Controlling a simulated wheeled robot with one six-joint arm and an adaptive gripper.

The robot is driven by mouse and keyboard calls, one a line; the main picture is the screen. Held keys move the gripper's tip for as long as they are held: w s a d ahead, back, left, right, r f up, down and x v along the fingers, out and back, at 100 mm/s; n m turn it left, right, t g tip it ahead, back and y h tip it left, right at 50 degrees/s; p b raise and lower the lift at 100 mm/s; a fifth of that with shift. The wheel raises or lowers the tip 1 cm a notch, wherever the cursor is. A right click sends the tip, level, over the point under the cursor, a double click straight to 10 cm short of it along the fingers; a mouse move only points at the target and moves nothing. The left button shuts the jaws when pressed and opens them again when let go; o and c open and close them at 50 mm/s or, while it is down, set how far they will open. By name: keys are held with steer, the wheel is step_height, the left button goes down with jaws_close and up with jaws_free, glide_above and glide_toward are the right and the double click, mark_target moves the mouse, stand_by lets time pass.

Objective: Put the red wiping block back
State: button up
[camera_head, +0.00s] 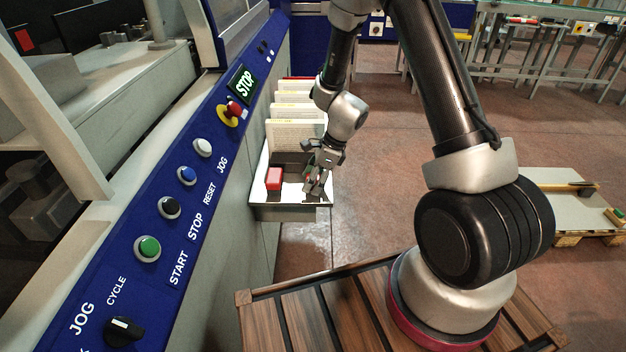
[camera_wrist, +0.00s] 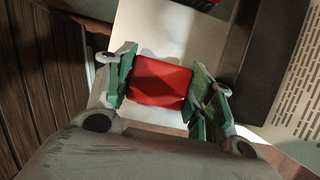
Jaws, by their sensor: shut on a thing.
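A red block (camera_wrist: 160,82) sits between the green-padded fingers of my gripper (camera_wrist: 162,90) in the wrist view, and the gripper is shut on it. In the head view my gripper (camera_head: 315,185) points down over the right side of a shallow metal tray (camera_head: 292,212); the held block is mostly hidden there by the fingers. Another red block (camera_head: 274,178) stands in the tray to the left of my gripper. A red edge (camera_wrist: 208,2) at the top of the wrist view is probably this second block. I cannot tell whether the held block touches the tray.
Several upright pale panels (camera_head: 293,133) stand in the tray behind a dark compartment. The blue control panel (camera_head: 190,190) with buttons runs along the left, close to the tray. The floor (camera_head: 385,150) right of the tray is clear. A low pallet (camera_head: 575,210) stands farther right.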

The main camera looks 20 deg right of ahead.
steer(key=o, duration=1)
steer(key=shift+f, duration=0.15)
steer(key=s+d+r+n, duration=0.3)
steer(key=r, duration=0.7)
steer(key=s+d+r+n, duration=0.2)
steer(key=d+r, duration=0.1)
steer(key=r, duration=0.7)
steer(key=s+d+r+n+t+h, duration=0.1)
steer(key=s+d+r+n, duration=0.2)
steer(key=s+r+n, duration=0.2)
steer(key=s+d+r+n+t+h, duration=0.1)
steer(key=s+d+r+n+h, duration=0.1)
steer(key=s+r+n, duration=0.3)
steer(key=s+d+r+n+h, duration=0.1)
steer(key=s+d+r+n, duration=0.3)
steer(key=s, duration=0.7)
steer(key=shift+s+r+n+t, duration=0.15)
steer(key=shift+r+n+t, duration=0.05)
steer(key=shift+n, duration=0.45)
steer(key=shift+s+r+n+t, duration=0.15)
steer(key=shift+r+n+t, duration=0.05)
steer(key=shift+n, duration=0.45)
